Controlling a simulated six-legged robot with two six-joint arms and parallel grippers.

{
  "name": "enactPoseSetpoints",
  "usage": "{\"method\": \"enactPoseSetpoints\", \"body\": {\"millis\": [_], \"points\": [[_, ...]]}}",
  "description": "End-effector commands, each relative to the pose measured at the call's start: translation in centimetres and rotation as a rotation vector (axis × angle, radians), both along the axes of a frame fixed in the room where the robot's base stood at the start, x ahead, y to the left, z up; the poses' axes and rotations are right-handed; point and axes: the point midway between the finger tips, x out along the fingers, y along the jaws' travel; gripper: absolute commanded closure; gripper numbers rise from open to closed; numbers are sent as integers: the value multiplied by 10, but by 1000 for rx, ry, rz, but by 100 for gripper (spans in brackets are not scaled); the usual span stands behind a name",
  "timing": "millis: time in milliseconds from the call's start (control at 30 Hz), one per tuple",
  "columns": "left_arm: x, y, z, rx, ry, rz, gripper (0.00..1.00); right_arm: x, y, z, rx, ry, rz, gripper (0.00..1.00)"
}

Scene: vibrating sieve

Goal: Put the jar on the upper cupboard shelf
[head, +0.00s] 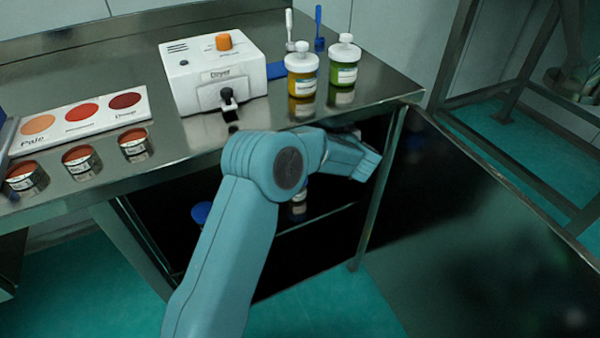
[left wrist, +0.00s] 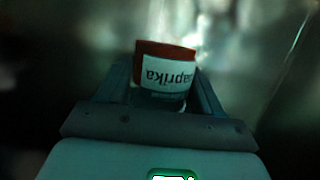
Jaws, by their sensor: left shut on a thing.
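A jar with a red top band and a white label reading "Paprika", upside down in the picture (left wrist: 165,72), is between the two fingers of my left gripper (left wrist: 162,88) in the left wrist view. The gripper is shut on it. In the head view my left arm reaches to the cupboard opening under the steel counter; the fingers and the held jar are hidden there. A shelf edge (head: 318,219) shows inside the dark cupboard. I cannot tell whether the jar touches a shelf. My right gripper is not in view.
The cupboard door (head: 490,215) stands open at the right. A small labelled container (head: 298,203) and a blue item (head: 201,213) show inside the cupboard.

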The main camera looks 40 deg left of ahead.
Motion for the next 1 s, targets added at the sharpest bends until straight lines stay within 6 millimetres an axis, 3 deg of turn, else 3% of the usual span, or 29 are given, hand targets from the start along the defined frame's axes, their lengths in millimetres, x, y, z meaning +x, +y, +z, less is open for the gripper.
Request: {"method": "enactPoseSetpoints", "body": {"millis": [33,100,400,667,900,1000], "points": [[0,0,-20,0,5,0,74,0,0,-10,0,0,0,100],[0,0,-42,0,5,-1,74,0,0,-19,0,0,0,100],[0,-1,-124,0,3,-2,74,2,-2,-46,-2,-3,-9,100],[0,0,-148,1,-1,-1,74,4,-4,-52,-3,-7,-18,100],[0,-1,-186,1,1,-2,74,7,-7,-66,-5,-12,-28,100],[0,0,-187,1,-2,-2,74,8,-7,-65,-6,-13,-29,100]]}}
